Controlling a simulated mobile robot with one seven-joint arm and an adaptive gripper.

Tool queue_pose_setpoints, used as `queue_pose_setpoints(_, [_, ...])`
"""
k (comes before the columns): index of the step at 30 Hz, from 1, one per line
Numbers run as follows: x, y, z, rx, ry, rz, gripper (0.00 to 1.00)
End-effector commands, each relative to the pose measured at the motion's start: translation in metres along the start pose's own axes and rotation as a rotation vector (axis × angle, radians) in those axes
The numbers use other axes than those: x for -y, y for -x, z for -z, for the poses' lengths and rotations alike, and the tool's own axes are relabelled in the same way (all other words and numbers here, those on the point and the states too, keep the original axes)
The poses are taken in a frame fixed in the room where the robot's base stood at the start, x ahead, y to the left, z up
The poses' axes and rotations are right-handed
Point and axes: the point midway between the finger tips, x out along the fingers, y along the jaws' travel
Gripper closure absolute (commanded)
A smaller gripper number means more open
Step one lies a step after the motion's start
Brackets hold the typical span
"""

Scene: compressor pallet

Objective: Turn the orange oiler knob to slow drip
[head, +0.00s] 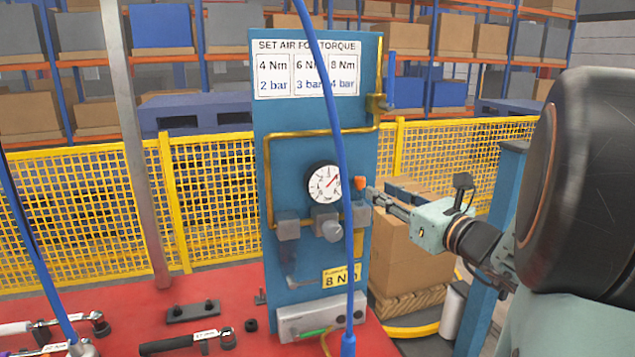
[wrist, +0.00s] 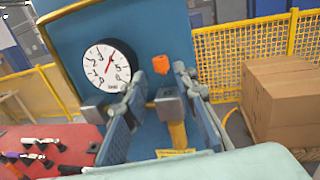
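The orange oiler knob (head: 360,183) sits on top of the grey oiler block at the right of the blue panel (head: 300,255). In the wrist view the orange knob (wrist: 161,64) lies beyond my fingertips and shows in the gap between them, nearer the right finger. My gripper (head: 371,193) reaches in from the right, its tips close by the knob in the head view. In the wrist view my gripper (wrist: 158,92) is open with its fingers well apart and nothing between them. I cannot tell whether a fingertip touches the knob.
A round gauge (head: 325,184) and a grey regulator knob (head: 332,231) are left of the oiler. A blue hose (head: 337,110) hangs in front of the panel. Tools lie on the red table (head: 240,285). Cardboard boxes (head: 402,250) and a yellow fence (head: 215,195) stand behind.

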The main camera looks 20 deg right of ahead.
Motion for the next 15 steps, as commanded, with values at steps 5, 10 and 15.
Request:
queue_pose_setpoints(5, [-0.001,-0.035,0.000,0.000,-0.002,-0.003,0.74])
queue_pose_setpoints(10, [-0.001,-0.057,0.000,-0.001,-0.001,-0.002,0.74])
queue_pose_setpoints(15, [0.000,-0.066,0.000,-0.001,-0.001,0.000,0.74])
